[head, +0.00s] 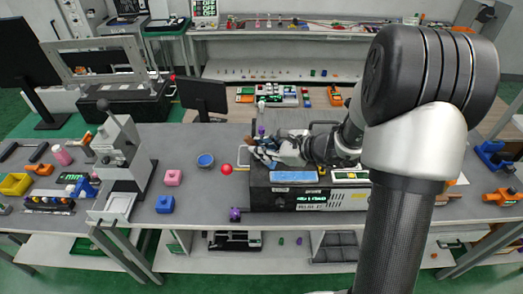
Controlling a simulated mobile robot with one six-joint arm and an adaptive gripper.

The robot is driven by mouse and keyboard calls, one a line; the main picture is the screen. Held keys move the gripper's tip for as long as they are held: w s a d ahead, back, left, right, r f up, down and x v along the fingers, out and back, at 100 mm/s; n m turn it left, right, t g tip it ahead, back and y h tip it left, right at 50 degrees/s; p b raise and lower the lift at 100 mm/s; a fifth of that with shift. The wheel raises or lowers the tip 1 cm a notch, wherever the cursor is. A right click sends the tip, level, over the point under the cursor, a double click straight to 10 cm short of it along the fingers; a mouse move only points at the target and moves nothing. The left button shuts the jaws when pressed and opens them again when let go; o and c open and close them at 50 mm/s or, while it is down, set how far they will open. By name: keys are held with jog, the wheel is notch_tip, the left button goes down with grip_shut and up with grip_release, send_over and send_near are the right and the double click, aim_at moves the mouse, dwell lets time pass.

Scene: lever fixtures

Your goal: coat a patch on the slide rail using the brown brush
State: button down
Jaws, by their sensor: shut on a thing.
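My gripper (256,151) is at the middle of the grey table, over the left end of a black instrument box. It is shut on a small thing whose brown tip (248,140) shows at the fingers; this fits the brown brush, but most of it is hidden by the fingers. A red ball-shaped knob (226,169) is just left of the gripper, with a pale frame-like piece beside it. I cannot clearly make out the slide rail or any coated patch on it.
The black instrument box (305,202) with lit displays stands under my arm. A blue bowl (205,160), a pink block (173,178), a blue block (165,204) and a grey lever press (121,150) stand to the left.

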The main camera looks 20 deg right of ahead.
jog(key=shift+r+p, duration=1.15)
jog(key=shift+r, duration=0.75)
jog(key=shift+f, duration=0.15)
